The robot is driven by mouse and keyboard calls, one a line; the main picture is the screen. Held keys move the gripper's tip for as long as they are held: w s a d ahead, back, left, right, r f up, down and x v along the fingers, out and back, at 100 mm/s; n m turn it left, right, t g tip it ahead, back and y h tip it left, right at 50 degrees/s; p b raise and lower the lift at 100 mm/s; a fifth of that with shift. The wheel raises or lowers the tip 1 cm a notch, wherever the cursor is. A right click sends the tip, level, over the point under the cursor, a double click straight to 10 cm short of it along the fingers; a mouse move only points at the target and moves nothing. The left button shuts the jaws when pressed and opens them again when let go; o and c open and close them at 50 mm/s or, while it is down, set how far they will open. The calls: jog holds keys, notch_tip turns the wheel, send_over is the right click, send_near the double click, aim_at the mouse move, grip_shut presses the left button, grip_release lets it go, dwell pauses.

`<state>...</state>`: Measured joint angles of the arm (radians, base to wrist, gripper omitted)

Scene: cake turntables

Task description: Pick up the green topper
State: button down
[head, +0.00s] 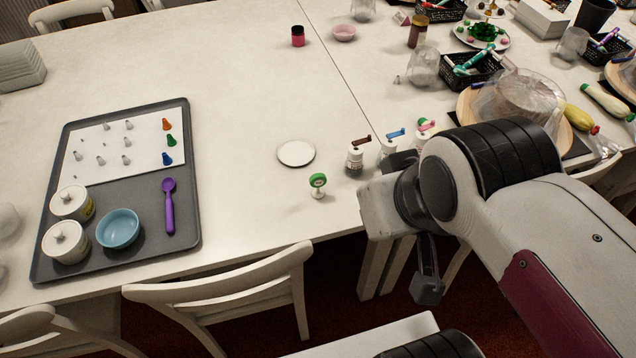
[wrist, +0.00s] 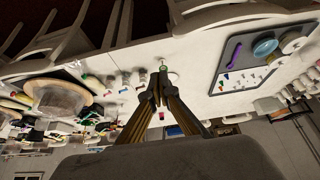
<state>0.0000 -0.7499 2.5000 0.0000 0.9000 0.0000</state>
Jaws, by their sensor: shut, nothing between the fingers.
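The green topper (head: 317,181) has a round green head on a small white stem and stands upright near the front edge of the white table. It also shows in the wrist view (wrist: 163,69), beyond my fingertips. My gripper (head: 427,289) hangs to the right of the topper and nearer the camera, past the table's front edge in the head view. In the wrist view my gripper (wrist: 158,92) has its fingertips together with nothing between them. A clear gap between it and the topper cannot be judged in the wrist view.
A white disc (head: 296,153) lies behind the topper. Small bottles (head: 354,161) with coloured tops stand to its right. A grey tray (head: 185,215) with nozzles, a blue bowl (head: 118,229) and a purple scoop (head: 168,205) is left. Chairs (head: 240,285) stand along the front edge.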

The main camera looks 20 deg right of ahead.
jog(key=c, duration=1.4)
grip_release()
jog(key=w+d+f+m+t+h, duration=0.1)
jog(key=w+d+f+h, duration=0.1)
jog(key=w+d, duration=0.6)
jog(key=w+d+f+m+t+h, duration=0.15)
jog(key=w+d, duration=0.25)
jog(key=w, duration=0.7)
jog(key=w+d+f+t+y, duration=0.2)
jog(key=w+f+y, duration=0.1)
jog(key=w+f, duration=0.55)
jog(key=shift+s+a+f+m+t+y, duration=0.15)
jog(key=shift+s+a+f+m+y, duration=0.4)
jog(key=shift+a+f+y, duration=1.35)
jog(key=shift+s+a+f+m+t+y, duration=0.25)
jog(key=shift+a+f+m+y, duration=0.7)
jog(key=shift+f, duration=1.8)
jog(key=shift+s+a+f+m+t+y, duration=0.1)
jog(key=shift+s+a+f+m+y, duration=0.5)
jog(key=shift+f+y, duration=1.55)
